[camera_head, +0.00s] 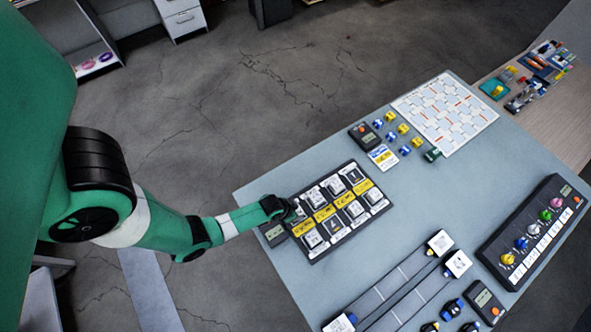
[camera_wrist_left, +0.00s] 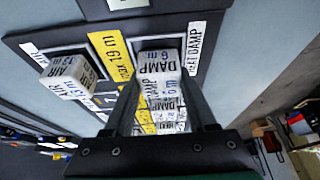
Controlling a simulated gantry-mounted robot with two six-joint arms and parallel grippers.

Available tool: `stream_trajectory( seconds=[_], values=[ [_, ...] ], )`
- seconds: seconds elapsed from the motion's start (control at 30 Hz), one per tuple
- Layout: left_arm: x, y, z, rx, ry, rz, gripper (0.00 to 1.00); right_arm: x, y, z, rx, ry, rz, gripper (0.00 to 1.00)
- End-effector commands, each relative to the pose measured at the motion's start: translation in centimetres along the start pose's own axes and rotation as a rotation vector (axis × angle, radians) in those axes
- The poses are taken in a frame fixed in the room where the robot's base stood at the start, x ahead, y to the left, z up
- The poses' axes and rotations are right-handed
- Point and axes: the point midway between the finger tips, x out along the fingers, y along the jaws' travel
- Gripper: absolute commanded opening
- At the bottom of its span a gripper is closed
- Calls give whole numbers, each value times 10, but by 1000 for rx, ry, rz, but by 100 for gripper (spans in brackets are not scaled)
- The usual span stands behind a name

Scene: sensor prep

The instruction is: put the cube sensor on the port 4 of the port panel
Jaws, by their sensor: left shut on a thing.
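My left gripper (camera_head: 293,211) reaches in from the left over the near-left end of a dark panel (camera_head: 315,259) holding rows of white labelled cubes. In the left wrist view, my left gripper (camera_wrist_left: 162,84) is shut on a white cube (camera_wrist_left: 158,62) marked DAMP. The cube is at a framed square of the panel, beside a yellow label; I cannot tell whether it is seated or lifted. Another white cube, marked AIR (camera_wrist_left: 66,76), is to its left. A second dark panel (camera_head: 537,228) with coloured knobs is at the right. No number 4 is readable. My right gripper is not in view.
A small dark device (camera_head: 273,234) is beside the cube panel. Small blue and yellow parts (camera_head: 391,127) and a printed sheet (camera_head: 445,113) are farther back. Long grey rails (camera_head: 397,290) lie in front. The tabletop (camera_head: 420,200) between the panels is clear.

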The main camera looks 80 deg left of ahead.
Motion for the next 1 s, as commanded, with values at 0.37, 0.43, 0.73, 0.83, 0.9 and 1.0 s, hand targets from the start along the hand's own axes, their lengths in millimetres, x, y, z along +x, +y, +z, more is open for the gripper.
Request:
stream_trajectory(
  seconds=[0.37,0.43,0.73,0.83,0.9,1.0],
  values=[
    [9,0,4,0,1,0,0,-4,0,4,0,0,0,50],
    [7,0,3,0,0,0,68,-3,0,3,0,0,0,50],
    [7,0,3,0,0,0,87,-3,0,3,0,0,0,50],
    [6,0,2,0,0,0,87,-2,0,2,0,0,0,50],
    [1,0,1,0,1,0,87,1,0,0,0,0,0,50],
    [-15,0,1,0,2,0,87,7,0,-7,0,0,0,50]
  ],
)
